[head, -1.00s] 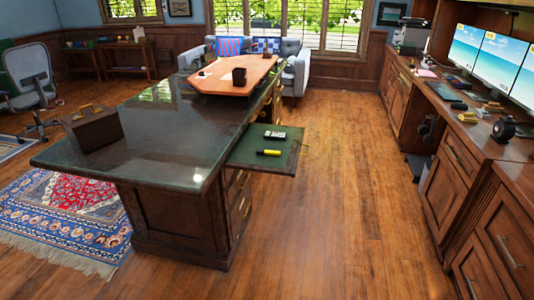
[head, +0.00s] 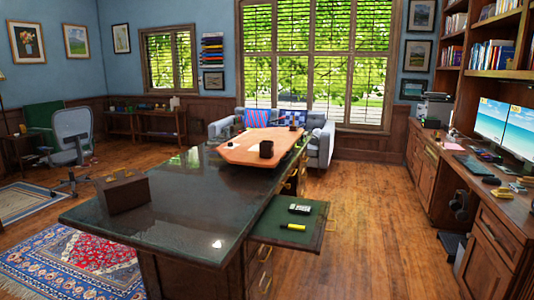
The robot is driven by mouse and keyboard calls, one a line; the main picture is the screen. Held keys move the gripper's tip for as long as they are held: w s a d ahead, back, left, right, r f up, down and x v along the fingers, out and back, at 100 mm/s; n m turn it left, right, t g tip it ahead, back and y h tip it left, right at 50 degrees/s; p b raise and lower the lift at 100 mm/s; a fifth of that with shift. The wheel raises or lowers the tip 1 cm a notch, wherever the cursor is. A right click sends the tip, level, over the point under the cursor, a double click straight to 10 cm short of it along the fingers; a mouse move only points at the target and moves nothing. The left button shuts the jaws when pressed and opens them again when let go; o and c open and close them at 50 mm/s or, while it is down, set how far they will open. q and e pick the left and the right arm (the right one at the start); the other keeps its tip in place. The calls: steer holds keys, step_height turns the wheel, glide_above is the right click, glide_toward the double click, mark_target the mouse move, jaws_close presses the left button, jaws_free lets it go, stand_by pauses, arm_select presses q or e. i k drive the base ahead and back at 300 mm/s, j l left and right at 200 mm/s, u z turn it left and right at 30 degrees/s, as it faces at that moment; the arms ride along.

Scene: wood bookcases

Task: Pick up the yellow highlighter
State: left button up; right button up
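The yellow highlighter (head: 293,227) lies on a green-topped pull-out shelf (head: 270,229) on the right side of the dark desk (head: 190,214). A small light-coloured device with keys, like a calculator or remote (head: 299,209), lies just behind it on the same shelf. The highlighter lies flat and nothing covers it. Neither of my grippers shows in the head view.
A brown box (head: 123,194) stands on the desk's left part. An orange-brown board with a dark mug (head: 266,149) is at the far end. Wood floor (head: 370,230) is clear between desk and right-hand cabinets (head: 490,250). A grey sofa (head: 320,145) stands behind.

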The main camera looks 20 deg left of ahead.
mark_target(283, 225)
steer(key=i+u, duration=0.1)
steer(key=u, duration=0.35)
steer(key=i+l+u, duration=0.65)
steer(key=l, duration=0.3)
steer(key=i+l+u, duration=0.1)
steer(key=l, duration=0.3)
steer(key=i+l, duration=0.2)
steer(key=l, duration=0.15)
steer(key=i+l, duration=0.2)
steer(key=l, duration=0.15)
steer(key=i+l, duration=0.2)
steer(key=l, duration=0.2)
steer(key=i+l, duration=0.2)
steer(key=l, duration=0.15)
steer(key=i+l, duration=0.1)
steer(key=i, duration=0.45)
steer(key=j+u, duration=0.05)
